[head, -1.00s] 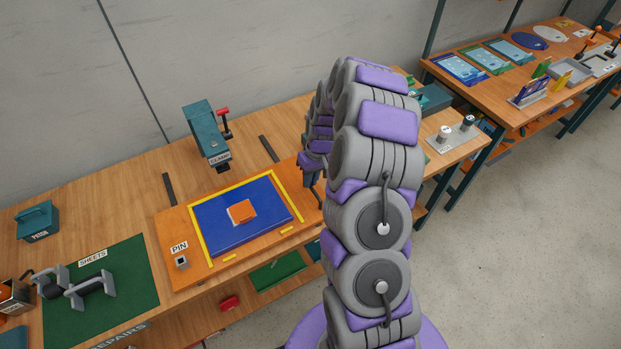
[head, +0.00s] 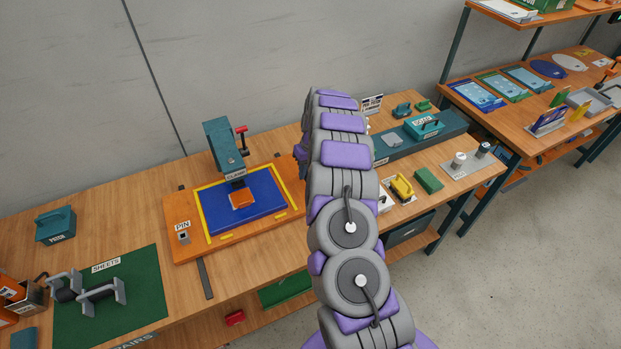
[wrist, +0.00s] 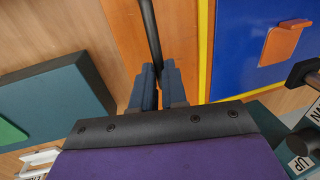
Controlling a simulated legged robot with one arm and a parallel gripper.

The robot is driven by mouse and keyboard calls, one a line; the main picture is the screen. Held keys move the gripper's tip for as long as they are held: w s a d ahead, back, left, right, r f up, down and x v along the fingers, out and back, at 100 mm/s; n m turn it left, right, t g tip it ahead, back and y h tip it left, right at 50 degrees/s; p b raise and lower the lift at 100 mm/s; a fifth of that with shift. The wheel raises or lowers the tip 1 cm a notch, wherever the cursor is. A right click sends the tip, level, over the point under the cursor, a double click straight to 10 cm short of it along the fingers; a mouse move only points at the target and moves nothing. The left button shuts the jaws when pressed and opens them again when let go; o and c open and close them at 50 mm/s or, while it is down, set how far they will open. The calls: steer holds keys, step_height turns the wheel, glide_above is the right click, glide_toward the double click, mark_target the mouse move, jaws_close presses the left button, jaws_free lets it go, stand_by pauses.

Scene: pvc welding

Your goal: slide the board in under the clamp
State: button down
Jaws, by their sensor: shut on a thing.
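The orange board (head: 182,215), with yellow strips around a blue sheet (head: 220,208) and an orange patch (head: 243,199), lies flat on the bench. It also shows in the wrist view (wrist: 180,30). The teal clamp (head: 222,142) stands at the board's back. Its labelled head overlaps the blue sheet's back part in the picture, just behind the patch; I cannot tell the gap. My gripper (wrist: 158,70) is shut on a black bar (wrist: 149,28) at the board's side; the bar looks like its handle. In the head view my arm hides the gripper.
A dark rail (head: 205,279) lies bare in front of the board. A green sheets mat (head: 110,295) with grey holders and a teal box (head: 55,225) are at left. A long teal unit (head: 425,140) and small tools fill the bench at right.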

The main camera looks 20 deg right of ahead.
steer(key=shift+w, duration=1.65)
steer(key=shift+w+r, duration=0.1)
steer(key=c, duration=1.3)
jaws_free()
steer(key=shift+w+f, duration=0.2)
steer(key=shift+o, duration=0.7)
steer(key=shift+s+r, duration=0.15)
steer(key=d+r+p, duration=0.1)
steer(key=r, duration=0.7)
steer(key=d+r+p, duration=0.1)
steer(key=d+r, duration=0.1)
steer(key=r, duration=0.7)
steer(key=shift+d+p, duration=0.25)
steer(key=shift+p, duration=0.15)
